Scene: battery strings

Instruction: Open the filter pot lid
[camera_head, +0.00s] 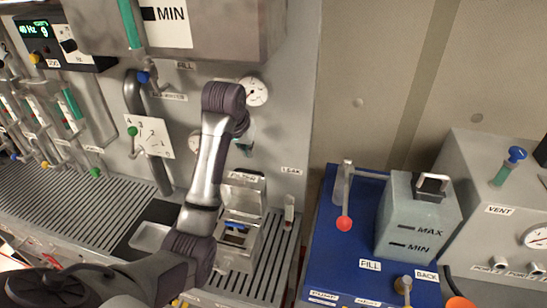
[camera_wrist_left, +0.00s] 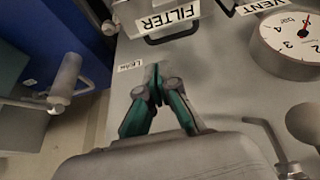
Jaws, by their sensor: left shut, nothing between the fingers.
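The filter pot (camera_head: 235,256) is a grey box on the slatted ledge in the head view. Its lid (camera_head: 243,198) appears raised against the panel, with a blue part showing in the opening. The FILTER label (camera_head: 243,177) is above it; in the left wrist view the label (camera_wrist_left: 172,19) and a dark handle (camera_wrist_left: 172,37) are at the top edge. My left gripper (camera_head: 246,147) is above the pot, partly hidden behind my own arm. In the left wrist view its green fingers (camera_wrist_left: 155,95) are shut and empty, apart from the handle. My right gripper is not in view.
A gauge (camera_head: 255,92) is on the panel above, and a LEAK label (camera_head: 291,170) is right of the pot. A blue unit (camera_head: 325,262) with a red-knobbed lever (camera_head: 344,222) and a grey tank (camera_head: 415,220) stand right. A shallow tray (camera_head: 150,236) is left.

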